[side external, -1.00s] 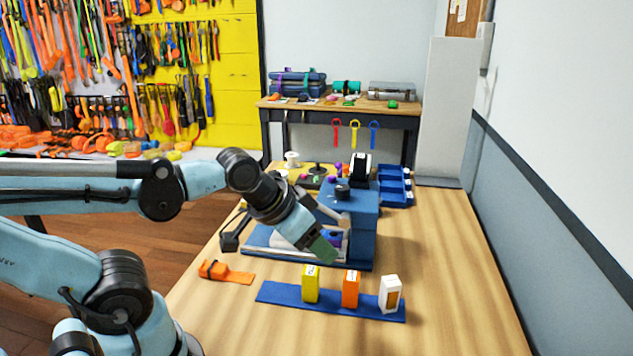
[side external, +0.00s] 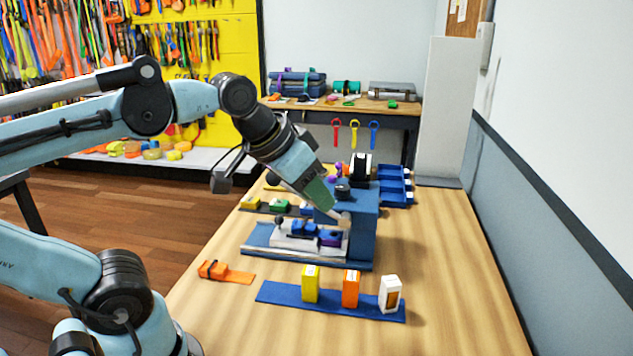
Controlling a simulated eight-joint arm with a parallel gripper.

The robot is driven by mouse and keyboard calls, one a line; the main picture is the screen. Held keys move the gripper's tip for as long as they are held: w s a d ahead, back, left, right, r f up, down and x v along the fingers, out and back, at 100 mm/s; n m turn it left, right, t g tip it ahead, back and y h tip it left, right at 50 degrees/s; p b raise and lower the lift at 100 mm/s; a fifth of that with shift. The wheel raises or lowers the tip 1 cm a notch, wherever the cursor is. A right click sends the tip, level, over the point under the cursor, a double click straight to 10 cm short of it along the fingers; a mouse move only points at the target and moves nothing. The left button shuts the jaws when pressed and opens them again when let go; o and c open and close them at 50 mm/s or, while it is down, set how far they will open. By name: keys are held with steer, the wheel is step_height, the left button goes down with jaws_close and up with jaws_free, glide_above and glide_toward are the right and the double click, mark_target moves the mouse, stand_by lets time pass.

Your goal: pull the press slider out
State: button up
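The blue press (side external: 363,232) stands on the wooden table, with a dark round knob on its top and a lever with a tan end on its front. Its slider appears to be the pale plate (side external: 283,242) low on the blue base, with small blue and purple parts on it. My gripper (side external: 322,196) points down and right beside the upper press, above the slider and apart from it. Its green fingertip overlaps the lever and the press top in the picture. The finger gap is not visible, and I see nothing held.
A blue strip (side external: 275,293) in front of the press bears yellow, orange and white boxes. An orange strap piece (side external: 226,272) lies at the left. Blue bins (side external: 396,187) stand behind the press. The table's right side is clear.

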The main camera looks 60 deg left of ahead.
steer(key=w+a+r+n+g+y, duration=0.15)
steer(key=w+a+g, duration=0.25)
steer(key=a, duration=0.6)
steer(key=g, duration=0.3)
glide_above(279, 216)
steer(key=d, duration=0.2)
step_height(279, 216, down, 7)
steer(key=shift+n+y, duration=0.25)
steer(key=shift+n, duration=0.1)
steer(key=f, duration=0.4)
steer(key=a+f, duration=0.1)
steer(key=f, duration=0.3)
steer(key=a+f, duration=0.1)
steer(key=f, duration=0.2)
steer(key=shift+f, duration=0.4)
steer(key=shift+d, duration=0.1)
jaws_close()
